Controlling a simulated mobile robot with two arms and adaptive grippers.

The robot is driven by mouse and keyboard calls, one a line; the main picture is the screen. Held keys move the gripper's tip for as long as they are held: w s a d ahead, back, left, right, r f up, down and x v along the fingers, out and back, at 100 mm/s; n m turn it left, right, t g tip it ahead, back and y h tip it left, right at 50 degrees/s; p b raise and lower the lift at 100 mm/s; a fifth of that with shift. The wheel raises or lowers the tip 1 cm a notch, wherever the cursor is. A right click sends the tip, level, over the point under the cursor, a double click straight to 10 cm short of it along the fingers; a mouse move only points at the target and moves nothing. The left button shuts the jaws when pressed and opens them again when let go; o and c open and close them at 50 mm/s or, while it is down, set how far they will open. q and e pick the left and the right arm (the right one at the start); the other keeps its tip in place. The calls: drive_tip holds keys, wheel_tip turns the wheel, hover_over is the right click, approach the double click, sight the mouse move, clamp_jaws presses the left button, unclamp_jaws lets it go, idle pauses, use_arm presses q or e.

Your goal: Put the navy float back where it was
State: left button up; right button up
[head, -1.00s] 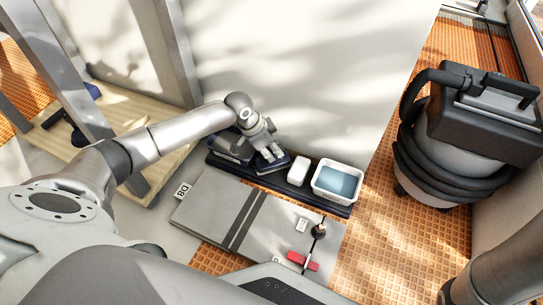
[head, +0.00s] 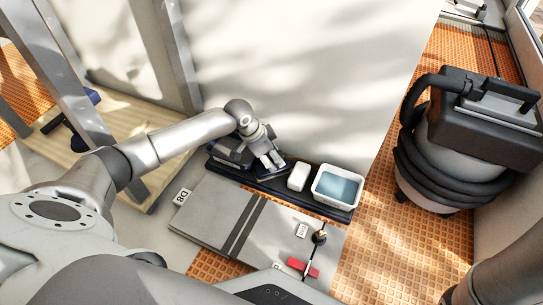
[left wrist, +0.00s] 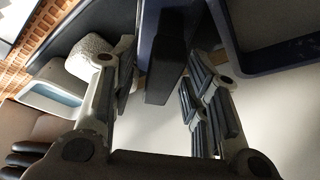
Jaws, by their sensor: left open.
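The navy float (head: 286,168) lies on the long dark tray (head: 325,209) by the wall, partly hidden by my left gripper (head: 271,163). In the left wrist view, its dark upright handle (left wrist: 172,60) stands between the two spread fingers of my left gripper (left wrist: 160,85). The fingers are open, one on each side of the handle, with a gap visible on the right; contact on the left is unclear. My right gripper is not in view.
Left of the float is another dark blue item (head: 228,158). To its right are a white block (head: 298,177) and a white tub of bluish water (head: 338,187). Grey tiles (head: 215,210) with a red-handled tool (head: 303,267) lie in front. A vacuum (head: 450,140) stands right.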

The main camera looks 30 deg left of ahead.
use_arm(q)
drive_tip(key=p+v, duration=0.8)
drive_tip(key=v, duration=0.4)
drive_tip(key=shift+w+r, duration=0.1)
drive_tip(key=shift+r, duration=0.05)
idle(0.5)
idle(0.6)
